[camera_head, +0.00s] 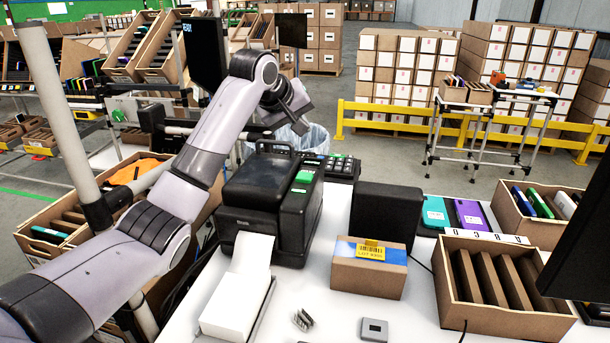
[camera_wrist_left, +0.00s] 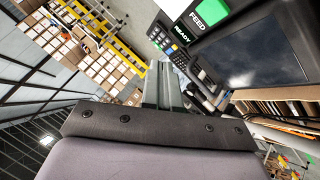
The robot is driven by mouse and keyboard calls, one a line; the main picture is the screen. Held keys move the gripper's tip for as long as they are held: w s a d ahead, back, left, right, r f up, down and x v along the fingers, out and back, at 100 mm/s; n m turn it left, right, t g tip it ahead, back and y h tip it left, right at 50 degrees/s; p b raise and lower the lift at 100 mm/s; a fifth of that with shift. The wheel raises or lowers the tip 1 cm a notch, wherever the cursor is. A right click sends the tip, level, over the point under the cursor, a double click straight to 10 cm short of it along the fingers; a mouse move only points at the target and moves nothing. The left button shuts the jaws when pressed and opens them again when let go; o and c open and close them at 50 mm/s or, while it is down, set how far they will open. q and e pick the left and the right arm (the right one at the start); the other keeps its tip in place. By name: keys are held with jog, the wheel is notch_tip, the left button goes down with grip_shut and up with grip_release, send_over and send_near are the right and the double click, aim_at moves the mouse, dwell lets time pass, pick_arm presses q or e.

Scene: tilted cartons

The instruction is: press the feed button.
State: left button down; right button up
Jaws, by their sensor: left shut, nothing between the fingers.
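The black label printer (camera_head: 262,195) stands on the white table, left of the middle in the head view. Its green feed button (camera_head: 304,177) is on the top right of its front; a small green display sits below it. In the left wrist view the button (camera_wrist_left: 210,12) reads FEED, near the top edge, with READY on the display (camera_wrist_left: 182,33). My left gripper (camera_head: 301,124) is above and behind the printer, apart from the button. Its fingers (camera_wrist_left: 168,88) are shut and empty in the left wrist view. My right gripper is not in view.
White label stock (camera_head: 236,305) lies in front of the printer. A small carton with a yellow label (camera_head: 369,272) stands to its right, before a black box (camera_head: 387,212). A keypad (camera_head: 342,168) is behind. A tilted carton (camera_head: 500,312) stands at right.

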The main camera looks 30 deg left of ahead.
aim_at(301, 177)
pick_arm(q)
notch_tip(301, 177, down, 8)
jog(key=shift+f+b, duration=0.25)
jog(key=shift+b, duration=0.15)
jog(key=shift+f, duration=0.15)
dwell(2.0)
jog(key=shift+f+p, duration=0.3)
jog(key=shift+p, duration=0.05)
